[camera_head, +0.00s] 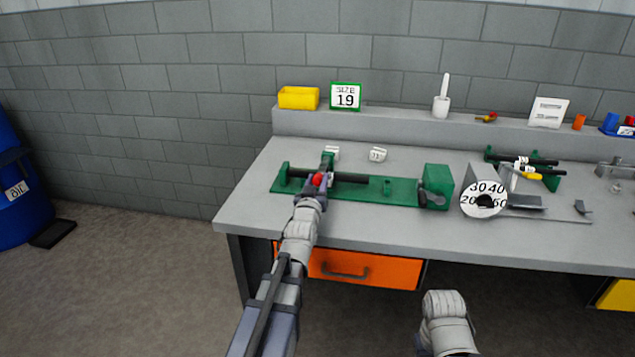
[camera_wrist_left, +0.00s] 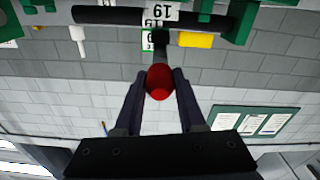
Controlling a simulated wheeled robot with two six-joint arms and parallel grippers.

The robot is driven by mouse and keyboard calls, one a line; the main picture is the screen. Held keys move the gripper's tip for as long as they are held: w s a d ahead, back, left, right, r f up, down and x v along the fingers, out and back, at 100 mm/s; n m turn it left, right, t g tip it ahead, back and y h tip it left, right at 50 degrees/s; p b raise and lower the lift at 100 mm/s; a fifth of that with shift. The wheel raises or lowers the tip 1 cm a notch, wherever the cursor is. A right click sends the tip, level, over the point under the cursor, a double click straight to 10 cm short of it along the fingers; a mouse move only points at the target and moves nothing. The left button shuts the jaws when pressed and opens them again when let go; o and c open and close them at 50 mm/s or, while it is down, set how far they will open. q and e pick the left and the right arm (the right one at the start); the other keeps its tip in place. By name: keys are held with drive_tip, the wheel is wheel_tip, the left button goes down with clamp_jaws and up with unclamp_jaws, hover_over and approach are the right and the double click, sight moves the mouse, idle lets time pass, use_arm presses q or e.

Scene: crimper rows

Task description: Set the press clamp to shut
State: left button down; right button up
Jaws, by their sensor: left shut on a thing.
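The press clamp is a green bench fixture (camera_head: 400,190) with a dark horizontal bar (camera_head: 348,177) and a green block at its right end. Its lever has a red knob (camera_head: 318,180) near the left part of the fixture. My left gripper (camera_head: 317,186) is at that knob. In the left wrist view the red knob (camera_wrist_left: 159,80) sits between the two fingers of my left gripper (camera_wrist_left: 160,90), which are shut on it. The lever's lower end is partly hidden by my gripper. My right gripper is not visible.
A sign reading SIZE 19 (camera_head: 346,97) and a yellow bin (camera_head: 298,98) stand on the back ledge. A round dial (camera_head: 483,198) stands right of the fixture. Another green rack (camera_head: 545,170) is further right. The bench's front left corner is clear.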

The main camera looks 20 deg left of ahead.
use_arm(q)
drive_tip(key=c, duration=0.5)
unclamp_jaws()
drive_tip(key=v, duration=0.7)
drive_tip(key=shift+s, duration=0.1)
drive_tip(key=shift+s+d, duration=0.15)
drive_tip(key=shift+s, duration=0.2)
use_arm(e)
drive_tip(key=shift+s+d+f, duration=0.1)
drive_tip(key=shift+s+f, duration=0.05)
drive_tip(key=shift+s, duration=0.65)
use_arm(q)
drive_tip(key=shift+w, duration=0.1)
